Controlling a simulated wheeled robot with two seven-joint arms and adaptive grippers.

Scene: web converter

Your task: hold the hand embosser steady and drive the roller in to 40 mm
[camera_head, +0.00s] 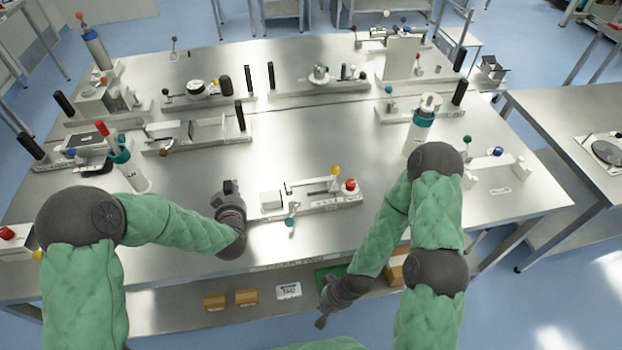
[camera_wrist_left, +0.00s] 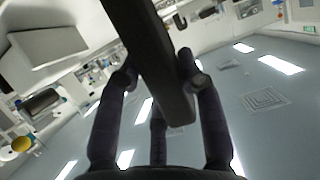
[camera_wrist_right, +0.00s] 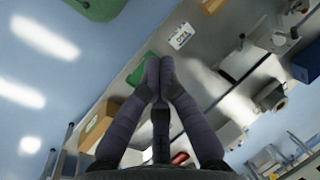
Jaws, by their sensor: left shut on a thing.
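The device at the front middle of the bench, which I take for the hand embosser (camera_head: 318,206), has a pale block (camera_head: 270,199) at its left end. It carries a yellow knob (camera_head: 335,171), a red knob (camera_head: 350,185) and a teal-tipped lever (camera_head: 290,221). I cannot tell which part is the roller. My left gripper (camera_head: 231,188) is at its left end, shut on a dark upright handle (camera_wrist_left: 155,55). The left wrist view shows the fingers on either side of this handle. My right gripper (camera_head: 326,308) is empty, fingertips together (camera_wrist_right: 160,62), low in front of the bench edge.
Several similar fixtures stand along the back and left of the bench (camera_head: 300,140). A white bottle with a teal band (camera_head: 421,130) stands right, near my right arm. A lower shelf (camera_head: 185,310) holds small boxes and a green board (camera_head: 328,275). Bare steel surrounds the front device.

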